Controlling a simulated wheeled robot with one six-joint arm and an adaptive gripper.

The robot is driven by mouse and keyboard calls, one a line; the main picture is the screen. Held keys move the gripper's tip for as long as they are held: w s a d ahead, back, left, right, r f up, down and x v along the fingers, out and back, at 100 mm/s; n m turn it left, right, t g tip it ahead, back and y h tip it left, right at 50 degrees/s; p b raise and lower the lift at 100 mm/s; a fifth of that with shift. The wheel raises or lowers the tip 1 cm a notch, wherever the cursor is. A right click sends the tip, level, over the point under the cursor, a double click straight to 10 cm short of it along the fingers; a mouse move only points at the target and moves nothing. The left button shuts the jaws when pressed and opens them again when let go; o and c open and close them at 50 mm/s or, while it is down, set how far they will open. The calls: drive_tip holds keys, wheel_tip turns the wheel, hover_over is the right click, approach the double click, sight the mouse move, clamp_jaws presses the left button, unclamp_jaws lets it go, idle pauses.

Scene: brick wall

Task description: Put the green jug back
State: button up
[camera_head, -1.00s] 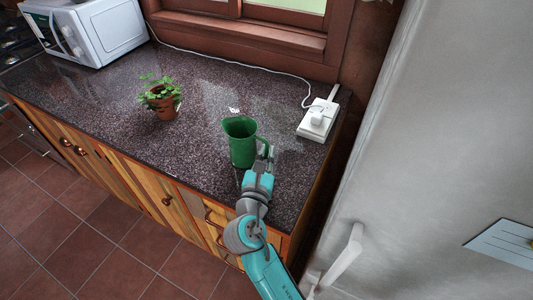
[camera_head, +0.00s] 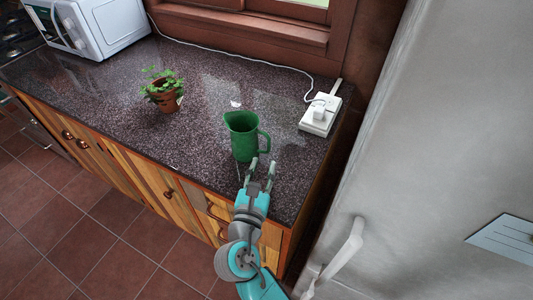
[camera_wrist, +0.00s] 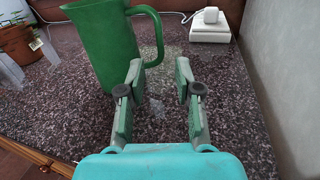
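The green jug (camera_head: 242,138) stands upright on the dark speckled counter (camera_head: 205,100), near its front right part, with its handle toward the right. It also shows in the wrist view (camera_wrist: 103,42), at the upper left, its top cut off. My gripper (camera_head: 262,164) is just in front of the jug and a little to the right, near the counter's front edge. In the wrist view my gripper (camera_wrist: 159,75) has its two fingers apart with only counter between them. The handle lies beyond the left fingertip, and the fingers are clear of it.
A potted plant (camera_head: 164,95) stands left of the jug. A white power strip (camera_head: 320,115) with a plug and cable lies to the right at the back. A white microwave (camera_head: 95,25) is at the far left. A pale fridge (camera_head: 400,150) stands right of the counter.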

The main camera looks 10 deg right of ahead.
drive_tip(key=v, duration=0.5)
idle(0.6)
